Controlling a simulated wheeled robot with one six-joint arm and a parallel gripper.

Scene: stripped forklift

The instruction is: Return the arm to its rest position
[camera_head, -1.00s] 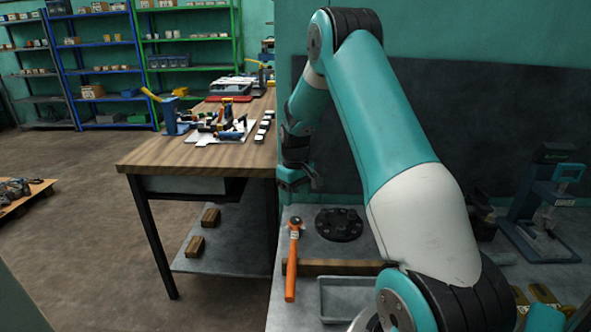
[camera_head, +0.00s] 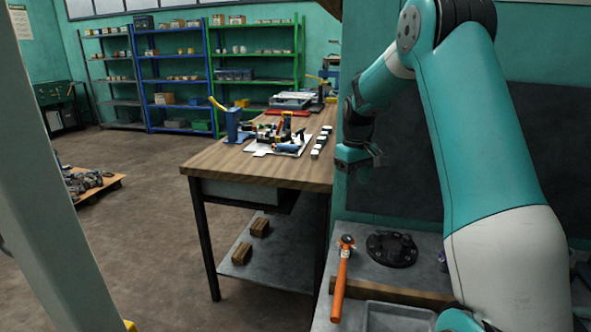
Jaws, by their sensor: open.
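My arm, teal and white, rises at the right of the head view and bends down at its far end. My gripper (camera_head: 358,160) hangs at that end, above the grey bench and just right of the wooden table's edge. It is open, and I see nothing between its fingers. The fingers are small and dark here, so their exact gap is hard to tell.
A grey bench (camera_head: 408,273) below holds an orange-handled hammer (camera_head: 341,281), a dark round flange (camera_head: 391,248) and a grey tray (camera_head: 398,319). A wooden table (camera_head: 222,162) with tools stands left.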

